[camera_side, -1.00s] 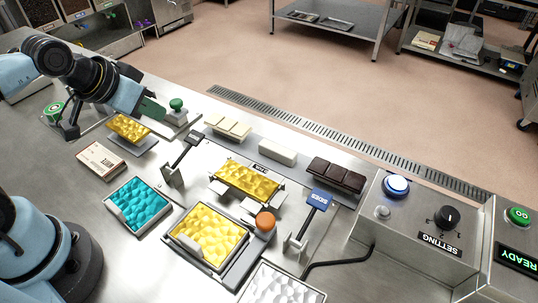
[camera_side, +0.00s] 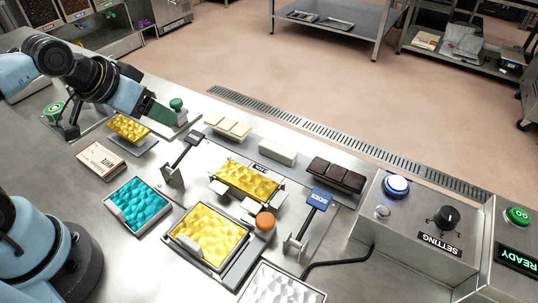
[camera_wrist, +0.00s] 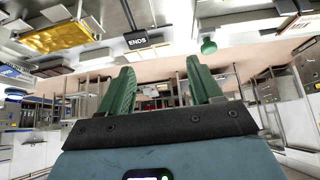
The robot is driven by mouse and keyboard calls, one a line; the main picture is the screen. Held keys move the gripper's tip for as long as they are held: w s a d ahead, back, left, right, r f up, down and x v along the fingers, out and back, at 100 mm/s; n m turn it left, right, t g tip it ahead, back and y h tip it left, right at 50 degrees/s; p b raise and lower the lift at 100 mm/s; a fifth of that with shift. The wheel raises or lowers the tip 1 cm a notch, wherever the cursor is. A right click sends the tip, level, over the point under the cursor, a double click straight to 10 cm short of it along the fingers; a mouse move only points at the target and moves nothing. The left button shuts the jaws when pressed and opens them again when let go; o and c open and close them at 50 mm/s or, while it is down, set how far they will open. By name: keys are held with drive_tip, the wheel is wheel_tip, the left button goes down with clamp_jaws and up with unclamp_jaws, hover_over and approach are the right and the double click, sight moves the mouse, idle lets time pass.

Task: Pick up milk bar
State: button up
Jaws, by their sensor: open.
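Three bars lie in a row along the back of the bench in the side view. They are a cream segmented bar (camera_side: 233,128), a plain off-white block (camera_side: 277,151) and a dark brown segmented bar (camera_side: 336,176). None carries a readable name, so I cannot tell which is the milk bar. My gripper (camera_side: 163,112) is at the left of the row, above the bench by a green knob, apart from all the bars. In the wrist view my gripper (camera_wrist: 160,66) has its two green fingers spread with nothing between them.
A yellow mould (camera_side: 248,180) stands mid-bench, beside the ENDS sign (camera_side: 193,137) and SIDES sign (camera_side: 319,198). A green knob (camera_side: 176,104) is close to my fingers. A teal mould (camera_side: 138,206) and framed yellow mould (camera_side: 208,238) sit in front. The control box (camera_side: 410,215) is at right.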

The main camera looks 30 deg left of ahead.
drive_tip(key=shift+o, duration=1.4)
drive_tip(key=r+m+g, duration=0.2)
drive_tip(key=m+g, duration=0.5)
drive_tip(key=m, duration=1.1)
hover_over(246, 179)
drive_tip(key=shift+f, duration=5.9)
drive_tip(key=shift+c, duration=0.2)
drive_tip(key=c, duration=1.2)
